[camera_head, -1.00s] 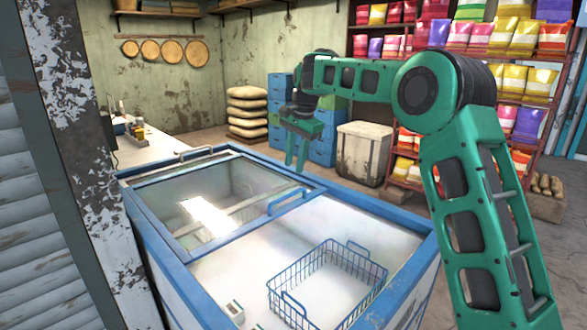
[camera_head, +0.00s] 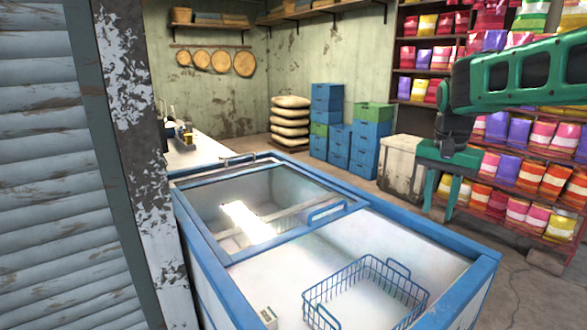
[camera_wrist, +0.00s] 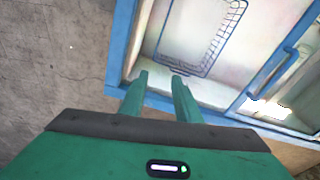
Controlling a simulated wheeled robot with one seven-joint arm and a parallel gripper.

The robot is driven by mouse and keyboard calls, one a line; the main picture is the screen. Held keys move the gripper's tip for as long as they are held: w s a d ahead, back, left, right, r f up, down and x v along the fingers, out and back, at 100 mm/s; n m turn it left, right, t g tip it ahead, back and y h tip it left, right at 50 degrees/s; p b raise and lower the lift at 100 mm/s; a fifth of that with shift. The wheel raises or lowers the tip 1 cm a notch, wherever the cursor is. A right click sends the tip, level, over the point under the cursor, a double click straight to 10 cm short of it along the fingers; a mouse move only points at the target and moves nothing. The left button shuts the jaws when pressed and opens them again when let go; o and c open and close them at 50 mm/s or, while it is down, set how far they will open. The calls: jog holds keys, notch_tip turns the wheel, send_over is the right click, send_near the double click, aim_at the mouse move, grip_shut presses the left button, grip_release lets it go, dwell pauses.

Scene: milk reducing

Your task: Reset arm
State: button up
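My green gripper (camera_head: 440,198) hangs above the right far edge of the chest freezer in the head view, fingers pointing down. In the wrist view, my gripper (camera_wrist: 158,84) shows two fingers apart with nothing between them. The arm reaches in from the right of the head view. The blue-rimmed freezer (camera_head: 415,238) stands below and left of the gripper. A blue wire basket (camera_head: 365,288) sits inside its near right part and also shows in the wrist view (camera_wrist: 185,68).
A small carton (camera_head: 267,316) lies in the freezer. A sliding lid with a blue handle (camera_head: 327,212) covers the far left part. Shelves of colourful bags (camera_head: 520,160), a whitish bin (camera_head: 402,165) and blue crates (camera_head: 327,105) stand behind. A paint-worn post (camera_head: 140,130) stands at left.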

jog(key=s+d+f, duration=0.2)
jog(key=s+f, duration=0.1)
jog(key=s, duration=0.7)
jog(key=s+d+f+n, duration=0.1)
jog(key=s+f, duration=0.3)
jog(key=s, duration=0.7)
jog(key=s+d+f+n+g+y, duration=0.1)
jog(key=s+d+f, duration=0.2)
jog(key=s, duration=0.8)
jog(key=shift+s+d+f, duration=0.2)
jog(key=shift+s+f, duration=0.05)
jog(key=shift+f, duration=0.4)
jog(key=shift+w+f, duration=0.25)
jog(key=shift+w, duration=0.4)
